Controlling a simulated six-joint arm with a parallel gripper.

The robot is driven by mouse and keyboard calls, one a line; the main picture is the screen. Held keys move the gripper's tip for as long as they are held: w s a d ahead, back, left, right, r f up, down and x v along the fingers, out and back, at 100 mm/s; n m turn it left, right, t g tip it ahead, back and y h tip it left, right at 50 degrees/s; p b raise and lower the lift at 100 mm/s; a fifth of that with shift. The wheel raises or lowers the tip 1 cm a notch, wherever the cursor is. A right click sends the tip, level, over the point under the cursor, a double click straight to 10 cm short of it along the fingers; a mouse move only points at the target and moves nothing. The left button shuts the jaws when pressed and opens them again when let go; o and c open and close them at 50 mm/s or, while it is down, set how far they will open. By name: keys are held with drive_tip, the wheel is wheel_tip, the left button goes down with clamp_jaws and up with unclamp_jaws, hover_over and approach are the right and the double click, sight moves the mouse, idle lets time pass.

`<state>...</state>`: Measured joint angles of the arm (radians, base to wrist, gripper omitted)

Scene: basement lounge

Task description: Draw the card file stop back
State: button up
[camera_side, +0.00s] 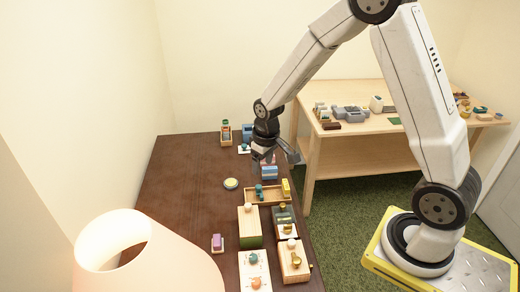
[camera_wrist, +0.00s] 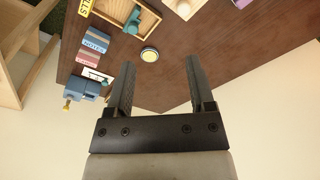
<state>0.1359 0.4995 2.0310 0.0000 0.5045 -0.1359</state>
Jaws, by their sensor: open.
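A shallow wooden tray (camera_side: 267,202), likely the card file, lies on the dark brown table. It also shows at the top of the wrist view (camera_wrist: 148,32). A teal knobbed piece, likely the stop, stands in it in the side view (camera_side: 259,191) and the wrist view (camera_wrist: 132,18). A yellow block (camera_side: 286,188) is at the tray's right end; in the wrist view a yellow lettered block (camera_wrist: 86,5) is cut by the edge. My gripper (camera_wrist: 158,72) is open and empty, above the table beyond the tray; its fingers touch nothing visible.
Blue and pink lettered blocks (camera_wrist: 93,48) lie beside the tray. A blue device (camera_wrist: 82,88) is farther along. A round yellow-topped disc (camera_side: 230,183) sits left of the tray. Several knobbed boxes, including a green-edged one (camera_side: 249,230), crowd the near side. The table's left part is mostly bare.

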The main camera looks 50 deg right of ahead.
drive_tip(key=g, duration=0.1)
hover_over(258, 186)
wheel_tip(258, 186, down, 9)
drive_tip(key=shift+s+f, duration=0.1)
drive_tip(key=shift+s, duration=0.05)
drive_tip(key=shift+f, duration=0.1)
drive_tip(key=shift+f, duration=3.75)
clamp_jaws()
